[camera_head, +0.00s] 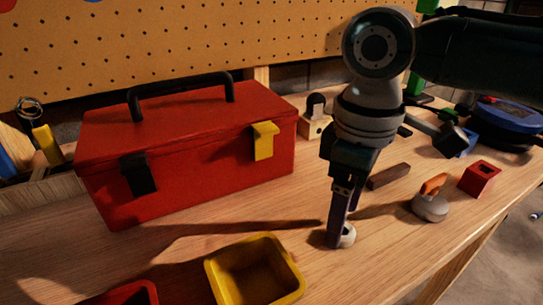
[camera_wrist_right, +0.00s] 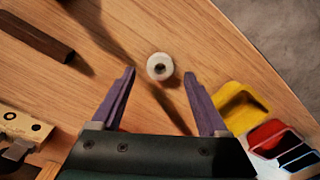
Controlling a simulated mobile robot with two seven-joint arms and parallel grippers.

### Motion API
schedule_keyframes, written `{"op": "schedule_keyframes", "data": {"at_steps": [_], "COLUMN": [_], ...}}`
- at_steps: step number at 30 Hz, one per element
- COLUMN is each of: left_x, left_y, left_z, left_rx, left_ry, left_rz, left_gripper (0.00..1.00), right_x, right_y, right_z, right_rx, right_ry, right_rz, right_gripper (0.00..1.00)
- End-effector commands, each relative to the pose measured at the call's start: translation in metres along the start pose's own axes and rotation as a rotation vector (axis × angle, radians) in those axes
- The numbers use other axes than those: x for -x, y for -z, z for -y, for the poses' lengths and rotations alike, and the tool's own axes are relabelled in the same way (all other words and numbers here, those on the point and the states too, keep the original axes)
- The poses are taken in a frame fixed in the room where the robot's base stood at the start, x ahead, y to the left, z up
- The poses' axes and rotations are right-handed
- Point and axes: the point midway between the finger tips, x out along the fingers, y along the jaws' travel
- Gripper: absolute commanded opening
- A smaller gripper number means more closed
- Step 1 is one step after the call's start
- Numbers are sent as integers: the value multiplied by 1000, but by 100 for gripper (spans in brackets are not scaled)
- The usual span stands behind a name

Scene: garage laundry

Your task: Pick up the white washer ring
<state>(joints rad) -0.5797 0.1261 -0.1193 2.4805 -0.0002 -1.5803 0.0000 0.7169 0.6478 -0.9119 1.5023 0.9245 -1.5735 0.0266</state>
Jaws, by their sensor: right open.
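The white washer ring (camera_wrist_right: 160,66) lies flat on the wooden workbench, with a dark hole in its middle. In the right wrist view it sits just beyond and between the two fingertips. My right gripper (camera_wrist_right: 158,74) is open, with one purple finger on each side of the ring and apart from it in that view. In the head view my right gripper (camera_head: 341,238) points down at the bench, and the ring (camera_head: 348,236) shows partly behind its fingers. Whether the fingertips touch the bench is unclear. My left gripper is not in view.
A yellow bin (camera_head: 297,289) and a red bin (camera_head: 152,290) stand at the front. A red toolbox (camera_head: 205,160) stands behind. A dark bar (camera_head: 389,176), an orange-handled grey object (camera_head: 430,207) and a red block (camera_head: 479,178) lie to the right. Bare bench surrounds the ring.

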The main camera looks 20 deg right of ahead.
Motion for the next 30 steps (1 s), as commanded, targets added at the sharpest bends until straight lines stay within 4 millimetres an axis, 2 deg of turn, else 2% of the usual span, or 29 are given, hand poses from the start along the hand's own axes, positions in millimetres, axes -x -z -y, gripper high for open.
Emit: {"op": "schedule_keyframes", "data": {"at_steps": [1,4,12,30], "left_x": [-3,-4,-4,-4], "left_y": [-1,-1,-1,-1], "left_z": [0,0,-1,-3], "left_rx": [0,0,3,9], "left_ry": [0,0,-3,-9], "left_rz": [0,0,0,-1], "left_gripper": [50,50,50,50], "right_x": [-10,-18,-20,-20], "right_y": [0,0,0,0], "right_z": [1,0,0,0], "right_rx": [0,1,1,1], "right_ry": [1,-1,-2,-2], "right_rz": [1,0,-1,-1], "right_gripper": [77,77,76,9]}}
